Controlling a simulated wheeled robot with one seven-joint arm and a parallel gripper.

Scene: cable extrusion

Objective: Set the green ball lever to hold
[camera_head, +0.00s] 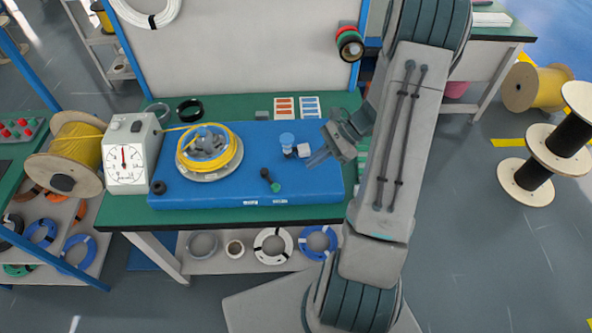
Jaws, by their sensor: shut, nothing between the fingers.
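The green ball lever (275,187) is a short dark lever with a green ball at its lower right end. It sits near the front of the blue panel (225,192), in front of a pale blue knob. The ball points toward the lower right. Small labels on the panel's front edge are too small to read. My gripper (309,163) is shut and empty above the right part of the panel. It is up and to the right of the green ball, apart from it.
A blue-topped knob (287,140) and a white block (304,151) stand close to my gripper. A yellow cable coil (236,158) lies on the panel's left part. A dial gauge (125,160) stands at left. The panel's front right is clear.

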